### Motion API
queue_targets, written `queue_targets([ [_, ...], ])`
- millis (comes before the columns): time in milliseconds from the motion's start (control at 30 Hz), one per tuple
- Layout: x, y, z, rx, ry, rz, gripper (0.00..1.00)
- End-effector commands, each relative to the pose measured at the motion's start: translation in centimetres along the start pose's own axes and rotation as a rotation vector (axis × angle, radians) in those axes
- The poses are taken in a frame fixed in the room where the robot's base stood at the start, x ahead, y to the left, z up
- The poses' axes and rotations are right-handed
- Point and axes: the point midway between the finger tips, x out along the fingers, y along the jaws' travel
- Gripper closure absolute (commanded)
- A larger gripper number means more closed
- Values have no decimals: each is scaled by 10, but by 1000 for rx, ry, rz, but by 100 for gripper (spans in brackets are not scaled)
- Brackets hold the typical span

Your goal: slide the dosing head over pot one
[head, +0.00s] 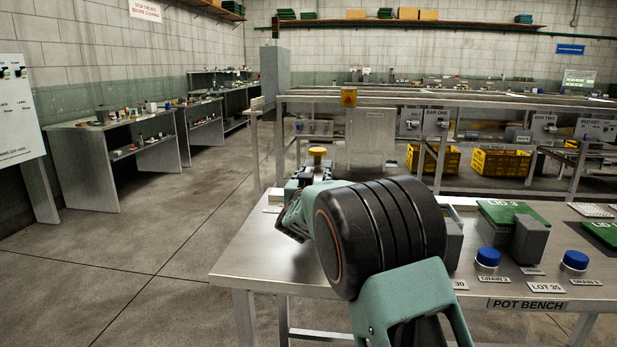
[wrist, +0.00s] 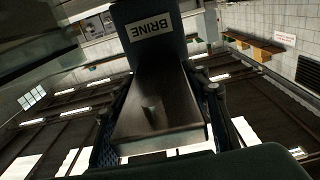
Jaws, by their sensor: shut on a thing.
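My gripper (wrist: 163,122) is shut on a dark grey block (wrist: 155,100) with a small peg on its face, seen close in the wrist view. A dark part labelled BRINE (wrist: 150,28) adjoins it. I take this to be the dosing head, but cannot tell fully. An open grey box (head: 454,238) shows partly behind my arm on the pot bench (head: 265,243). It may be pot one; no label for it is readable.
A green lid marked LID 2 (head: 513,212) lies beside a grey block (head: 528,241). Blue knobs (head: 487,258) (head: 574,261) stand along the front edge. A yellow knob (head: 317,152) rises beyond my arm. The bench's left corner is clear. Yellow crates (head: 500,163) sit under the racks behind.

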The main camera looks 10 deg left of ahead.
Motion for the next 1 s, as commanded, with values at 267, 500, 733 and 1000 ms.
queue_targets([
  [267,0,9,2,0,-2,3,100],
  [500,0,8,1,0,-2,3,50],
  [733,0,7,1,0,-1,1,39],
  [1000,-5,7,-1,1,0,1,39],
])
